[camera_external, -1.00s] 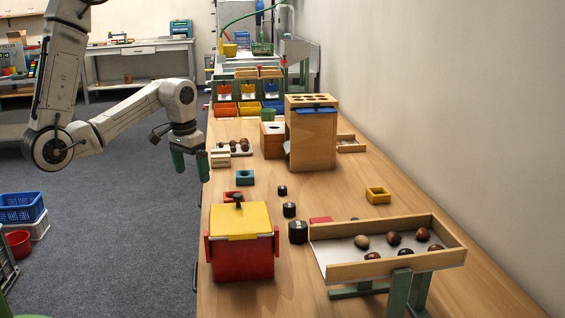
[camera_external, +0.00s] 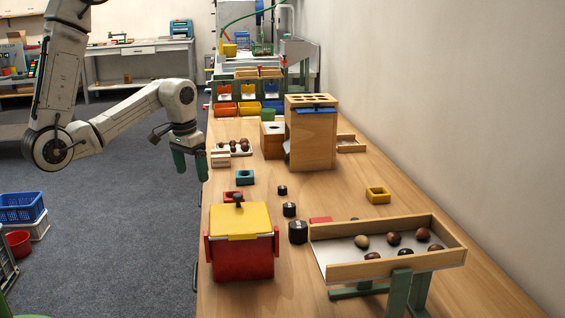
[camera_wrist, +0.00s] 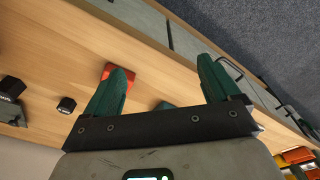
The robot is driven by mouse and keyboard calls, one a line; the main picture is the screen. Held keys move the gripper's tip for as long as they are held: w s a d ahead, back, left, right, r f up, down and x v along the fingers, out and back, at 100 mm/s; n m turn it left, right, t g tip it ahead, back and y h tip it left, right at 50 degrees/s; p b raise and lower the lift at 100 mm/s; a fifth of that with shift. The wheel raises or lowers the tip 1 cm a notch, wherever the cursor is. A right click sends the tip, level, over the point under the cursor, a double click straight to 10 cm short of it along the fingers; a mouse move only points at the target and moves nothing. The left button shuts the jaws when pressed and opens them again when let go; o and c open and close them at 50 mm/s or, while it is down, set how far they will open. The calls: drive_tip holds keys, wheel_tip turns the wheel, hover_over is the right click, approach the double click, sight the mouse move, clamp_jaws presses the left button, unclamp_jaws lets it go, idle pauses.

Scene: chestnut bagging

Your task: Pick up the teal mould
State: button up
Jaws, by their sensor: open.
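The teal mould (camera_external: 245,177) is a small open square block on the wooden table, near its left edge. In the wrist view only part of the teal mould (camera_wrist: 164,105) shows, just past the gripper's dark crossbar, which hides the rest. My gripper (camera_external: 191,163) has green fingers and hangs at the table's left edge, left of the mould and above table height. Its fingers are apart and empty, as the wrist view of my gripper (camera_wrist: 165,66) also shows.
A red mould (camera_external: 232,195) lies just in front of the teal one. Black weights (camera_external: 289,210) stand to the right. A red box with a yellow lid (camera_external: 241,222) is nearer the camera. A cream block (camera_external: 221,159) and a chestnut tray (camera_external: 222,147) lie behind.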

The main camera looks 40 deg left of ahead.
drive_tip(key=m+g+p, duration=0.1)
drive_tip(key=m, duration=2.6)
approach(245, 173)
wheel_tip(245, 173, down, 4)
drive_tip(key=shift+w+d+r, duration=0.1)
drive_tip(key=shift+w, duration=0.05)
drive_tip(key=shift+s+f, duration=0.2)
drive_tip(key=shift+f, duration=2.7)
drive_tip(key=shift+c, duration=0.3)
drive_tip(key=c, duration=1.1)
drive_tip(key=shift+r, duration=0.1)
